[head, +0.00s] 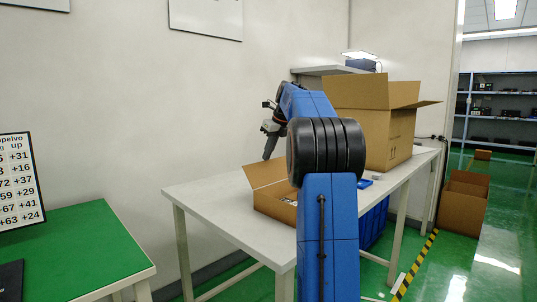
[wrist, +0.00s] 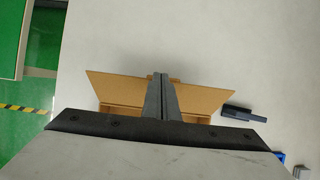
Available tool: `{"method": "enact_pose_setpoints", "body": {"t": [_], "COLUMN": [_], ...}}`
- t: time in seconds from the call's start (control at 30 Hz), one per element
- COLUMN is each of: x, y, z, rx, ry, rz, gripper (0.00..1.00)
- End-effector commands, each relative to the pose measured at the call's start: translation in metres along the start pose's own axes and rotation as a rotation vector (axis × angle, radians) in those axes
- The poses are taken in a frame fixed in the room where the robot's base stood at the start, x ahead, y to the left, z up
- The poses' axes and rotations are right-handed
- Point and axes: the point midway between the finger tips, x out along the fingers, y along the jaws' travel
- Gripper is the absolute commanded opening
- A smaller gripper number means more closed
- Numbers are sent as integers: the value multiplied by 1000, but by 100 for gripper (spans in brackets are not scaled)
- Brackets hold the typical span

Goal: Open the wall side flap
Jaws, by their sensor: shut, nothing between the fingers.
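A small open cardboard box (head: 273,205) sits on the white table, partly hidden by my arm in the head view. Its wall side flap (head: 264,174) stands up, leaning outward. In the wrist view the brown flap (wrist: 118,88) spreads to both sides of my fingers. My gripper (head: 267,157) points down above the flap in the head view. In the wrist view my gripper (wrist: 161,78) is shut and empty, its tips overlapping the flap. I cannot tell whether they touch it. My gripper's body hides most of the box in the wrist view.
A large open cardboard box (head: 395,125) stands farther back on the white table (head: 207,202). A dark blue item (wrist: 243,114) lies on the table right of the small box. The wall (head: 150,125) rises behind. A green table (head: 75,250) is at left.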

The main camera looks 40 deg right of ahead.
Motion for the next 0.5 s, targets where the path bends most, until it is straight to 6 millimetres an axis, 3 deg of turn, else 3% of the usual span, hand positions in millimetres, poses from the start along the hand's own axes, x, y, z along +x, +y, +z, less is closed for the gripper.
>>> {"method": "enact_pose_setpoints", "body": {"t": [0.5], "x": [-4], "y": [0], "z": [2], "rx": [0], "ry": [-1], "rz": [-1], "gripper": [0]}}
